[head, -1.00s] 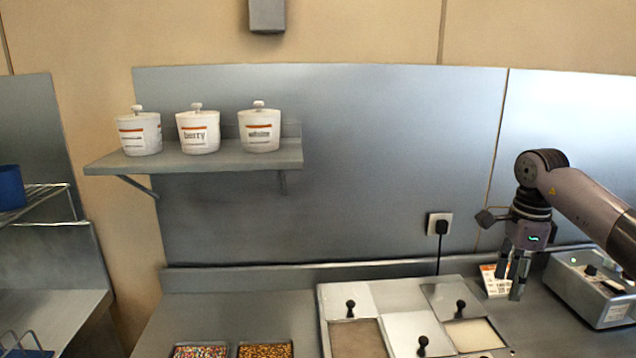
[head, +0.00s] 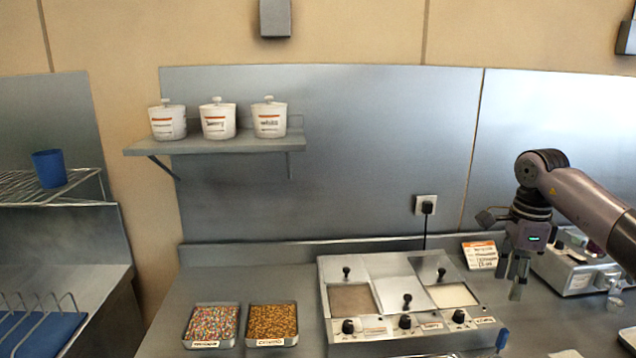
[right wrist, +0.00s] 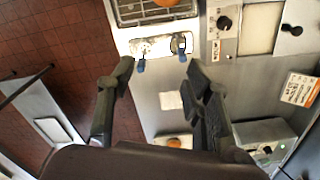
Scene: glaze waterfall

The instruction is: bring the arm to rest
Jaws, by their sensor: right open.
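My right gripper (head: 517,278) hangs down from my right arm on the right side of the head view, above the counter (head: 300,350) and in front of the grey machine (head: 572,270). Its fingers are apart with nothing between them. In the right wrist view the fingers (right wrist: 155,95) are spread, with counter and floor visible below and between them. My left gripper is not in view.
A unit with lidded wells (head: 390,335) stands mid-counter, beside trays of sprinkles (head: 212,345) and crunch (head: 270,342). A small card (head: 481,255) stands near the right gripper. White pots (head: 218,120) sit on a wall shelf. A blue cup (head: 49,168) is on the left rack.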

